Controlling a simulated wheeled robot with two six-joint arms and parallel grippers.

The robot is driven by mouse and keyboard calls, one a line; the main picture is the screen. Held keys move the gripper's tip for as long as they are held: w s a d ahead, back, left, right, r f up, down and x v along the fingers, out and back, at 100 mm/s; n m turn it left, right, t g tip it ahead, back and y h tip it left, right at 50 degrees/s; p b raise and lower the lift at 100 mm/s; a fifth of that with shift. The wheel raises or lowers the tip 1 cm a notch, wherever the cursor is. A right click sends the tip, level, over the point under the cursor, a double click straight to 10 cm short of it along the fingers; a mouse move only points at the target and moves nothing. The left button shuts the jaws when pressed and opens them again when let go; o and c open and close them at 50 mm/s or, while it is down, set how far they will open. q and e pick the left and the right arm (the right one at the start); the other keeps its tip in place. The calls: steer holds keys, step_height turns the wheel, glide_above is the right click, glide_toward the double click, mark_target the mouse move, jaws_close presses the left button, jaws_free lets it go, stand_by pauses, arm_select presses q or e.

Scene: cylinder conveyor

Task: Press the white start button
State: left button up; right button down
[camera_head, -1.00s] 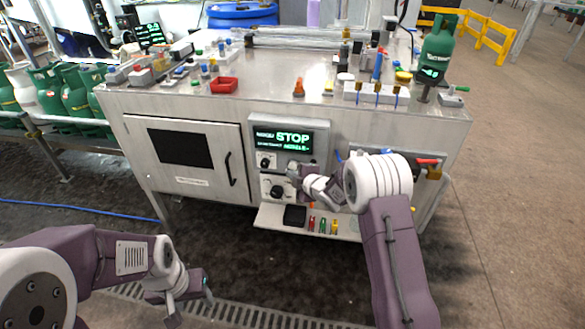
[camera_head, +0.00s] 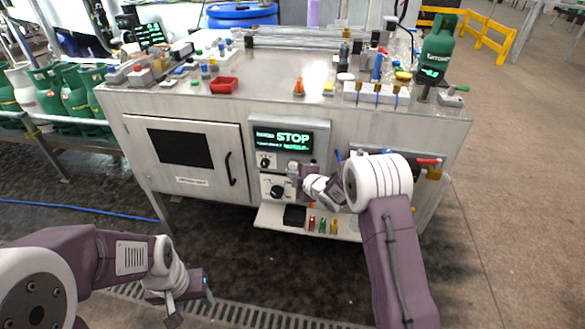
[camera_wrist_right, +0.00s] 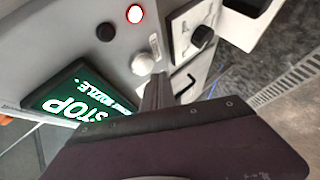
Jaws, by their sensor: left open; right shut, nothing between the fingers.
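The white start button (camera_wrist_right: 142,64) is a round white knob on the grey control panel, seen in the right wrist view. My right gripper (camera_wrist_right: 154,82) is shut and empty, its tips close beside the button; I cannot tell whether they touch it. In the head view the right gripper (camera_head: 299,171) is at the front panel, just below the green-lit display (camera_head: 284,140) that reads STOP. My left gripper (camera_head: 193,300) is open and empty, low in front of the machine, far from the panel.
A black rotary knob (camera_head: 277,191) sits below. A shelf with small coloured items (camera_head: 323,225) juts out underneath. The floor before the machine is clear.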

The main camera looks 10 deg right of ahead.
steer(key=shift+w, duration=0.1)
steer(key=shift+w+d, duration=0.15)
steer(key=shift+w, duration=0.15)
steer(key=shift+w+d, duration=0.15)
steer(key=shift+w, duration=0.3)
stand_by(0.6)
steer(key=shift+s, duration=0.2)
steer(key=shift+s+a+b, duration=0.25)
steer(key=shift+s+b, duration=0.05)
steer(key=shift+s, duration=0.35)
